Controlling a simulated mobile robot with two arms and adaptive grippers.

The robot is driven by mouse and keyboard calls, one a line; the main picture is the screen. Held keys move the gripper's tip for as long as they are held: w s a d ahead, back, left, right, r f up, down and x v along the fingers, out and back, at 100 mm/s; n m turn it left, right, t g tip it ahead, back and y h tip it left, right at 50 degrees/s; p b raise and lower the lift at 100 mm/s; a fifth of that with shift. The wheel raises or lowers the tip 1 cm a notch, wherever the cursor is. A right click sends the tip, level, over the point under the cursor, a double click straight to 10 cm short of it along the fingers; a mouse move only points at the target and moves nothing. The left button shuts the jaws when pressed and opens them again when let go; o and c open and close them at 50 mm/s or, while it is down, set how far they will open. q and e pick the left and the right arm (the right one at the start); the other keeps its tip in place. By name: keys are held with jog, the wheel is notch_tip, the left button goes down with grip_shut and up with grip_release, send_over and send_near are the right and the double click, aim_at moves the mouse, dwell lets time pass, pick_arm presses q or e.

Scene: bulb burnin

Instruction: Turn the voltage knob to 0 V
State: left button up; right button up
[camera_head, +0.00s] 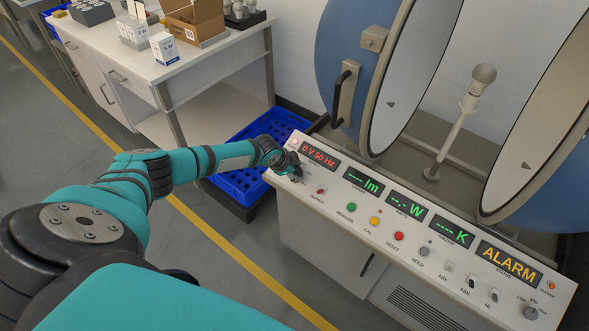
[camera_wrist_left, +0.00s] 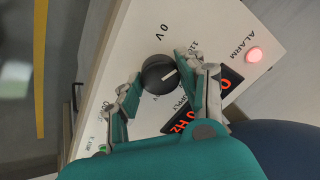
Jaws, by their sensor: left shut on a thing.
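The black round voltage knob (camera_wrist_left: 158,75) sits on the white sloped panel, between the fingers of my left gripper in the left wrist view. A short white line shows on its face, slanting towards the right finger. The printed "0 V" mark is above the knob in that view, and a "110" mark is partly covered by the right finger. My left gripper (camera_head: 294,172) is shut on the knob at the panel's far left end in the head view, where the gripper hides it. The red supply display (camera_head: 318,156) reads "0 V 50 Hz". My right gripper is out of view.
The panel carries several buttons, switches and displays, including an orange "ALARM" display (camera_head: 508,263). A lit red alarm lamp (camera_wrist_left: 254,54) is near the knob. A blue crate (camera_head: 236,184) stands left of the panel. The open blue sphere (camera_head: 339,75) rises behind it.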

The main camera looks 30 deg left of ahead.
pick_arm(q)
jog(key=n+p, duration=0.3)
jog(key=n, duration=0.2)
jog(key=shift+r+n, duration=0.1)
jog(key=shift+n, duration=0.2)
jog(key=n+y+p, duration=0.1)
jog(key=n+p, duration=0.1)
jog(key=n, duration=0.2)
jog(key=shift+n, duration=0.4)
jog(key=o, duration=1.2)
jog(key=v, duration=1.2)
jog(key=shift+w, duration=0.1)
